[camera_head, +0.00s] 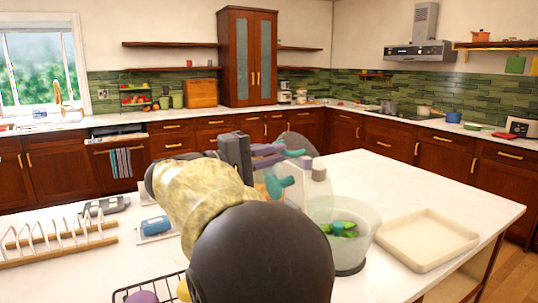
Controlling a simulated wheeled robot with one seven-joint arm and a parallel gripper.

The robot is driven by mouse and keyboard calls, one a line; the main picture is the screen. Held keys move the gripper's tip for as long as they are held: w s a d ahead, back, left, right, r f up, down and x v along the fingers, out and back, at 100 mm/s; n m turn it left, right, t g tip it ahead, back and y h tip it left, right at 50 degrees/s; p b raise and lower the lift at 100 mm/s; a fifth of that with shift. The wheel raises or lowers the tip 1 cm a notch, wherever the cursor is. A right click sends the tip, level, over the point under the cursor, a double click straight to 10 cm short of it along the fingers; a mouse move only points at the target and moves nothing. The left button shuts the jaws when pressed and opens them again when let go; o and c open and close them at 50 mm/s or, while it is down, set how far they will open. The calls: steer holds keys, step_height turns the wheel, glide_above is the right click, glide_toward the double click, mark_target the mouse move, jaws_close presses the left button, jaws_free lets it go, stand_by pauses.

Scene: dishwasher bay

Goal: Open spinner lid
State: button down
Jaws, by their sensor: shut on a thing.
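The salad spinner bowl (366,226) is clear and stands on the white counter. Its top is open, and green leafy pieces and a teal piece show inside. The spinner lid (297,139) looks like a clear disc, tilted steeply above and left of the bowl, apart from its rim. Teal parts (277,188) show beside the lid. My gripper (266,156) is shut on the lid near its upper part; the exact grip point is partly hidden by my arm.
A beige tray (427,241) lies right of the bowl. A dish rack (55,238) stands at the left, with a blue item (156,225) near it. A dark wire basket (150,288) is at the front. The counter behind the tray is clear.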

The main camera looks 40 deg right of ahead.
steer(key=shift+s+d+f, duration=0.1)
steer(key=shift+f, duration=0.4)
steer(key=c, duration=1.9)
jaws_free()
steer(key=shift+c, duration=0.2)
steer(key=o, duration=0.4)
steer(key=shift+d, duration=0.3)
steer(key=shift+o, duration=0.2)
steer(key=shift+a+r, duration=0.1)
steer(key=shift+a, duration=0.05)
steer(key=w+a+f, duration=0.1)
steer(key=w+a, duration=0.1)
steer(key=a, duration=1.5)
steer(key=shift+w+a+p, duration=0.15)
steer(key=shift+w+p, duration=0.15)
steer(key=shift+p, duration=0.15)
